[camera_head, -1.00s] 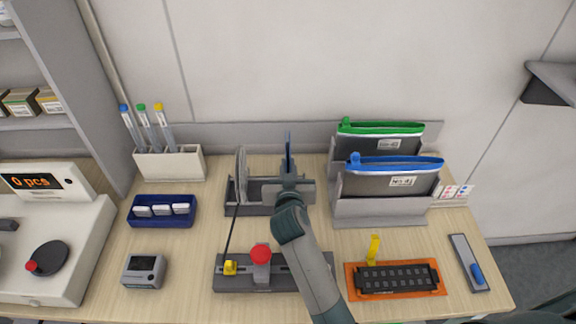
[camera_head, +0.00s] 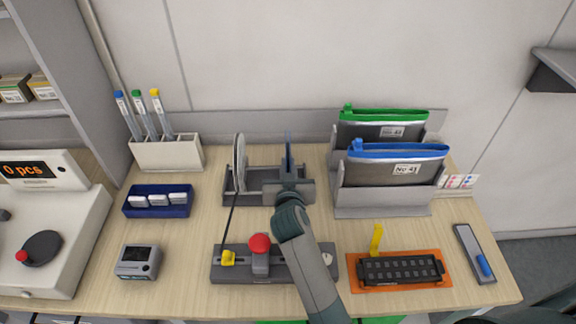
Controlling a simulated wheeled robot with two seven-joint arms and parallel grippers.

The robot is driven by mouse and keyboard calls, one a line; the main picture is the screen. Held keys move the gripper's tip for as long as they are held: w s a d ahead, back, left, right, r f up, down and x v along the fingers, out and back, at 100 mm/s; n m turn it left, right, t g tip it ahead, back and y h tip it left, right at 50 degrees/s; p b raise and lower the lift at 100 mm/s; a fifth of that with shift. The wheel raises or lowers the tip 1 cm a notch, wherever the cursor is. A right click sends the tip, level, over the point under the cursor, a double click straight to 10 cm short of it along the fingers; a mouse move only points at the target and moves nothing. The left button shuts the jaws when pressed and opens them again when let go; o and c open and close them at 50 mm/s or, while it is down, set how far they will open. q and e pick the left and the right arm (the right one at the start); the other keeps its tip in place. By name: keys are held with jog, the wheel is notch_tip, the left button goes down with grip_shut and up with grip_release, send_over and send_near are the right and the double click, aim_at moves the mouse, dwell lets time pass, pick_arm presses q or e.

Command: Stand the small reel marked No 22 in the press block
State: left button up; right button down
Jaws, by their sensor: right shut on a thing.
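My right gripper (camera_head: 289,181) is shut on a thin blue reel (camera_head: 288,150), seen edge-on and upright. The gripper is over the right part of a grey slotted rack (camera_head: 256,202); I cannot tell whether the reel touches the rack, and no number shows on it. A larger pale reel (camera_head: 240,160) stands upright in the rack's left part. A dark tape runs from it to a long grey block (camera_head: 240,275) in front, with a red knob (camera_head: 260,243) and a yellow piece (camera_head: 228,258). My arm hides part of this block. My left gripper is not in view.
Grey holders on the right carry a green-topped pouch (camera_head: 386,116) and a blue-topped pouch (camera_head: 398,151). An orange tray (camera_head: 446,286) lies front right. A tube stand (camera_head: 168,155), blue box (camera_head: 157,211) and small meter (camera_head: 137,261) stand left. Table is bare between rack and blue box.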

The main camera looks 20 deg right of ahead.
jog(key=shift+f, duration=0.15)
dwell(0.6)
jog(key=c, duration=1.7)
grip_release()
jog(key=shift+c, duration=0.2)
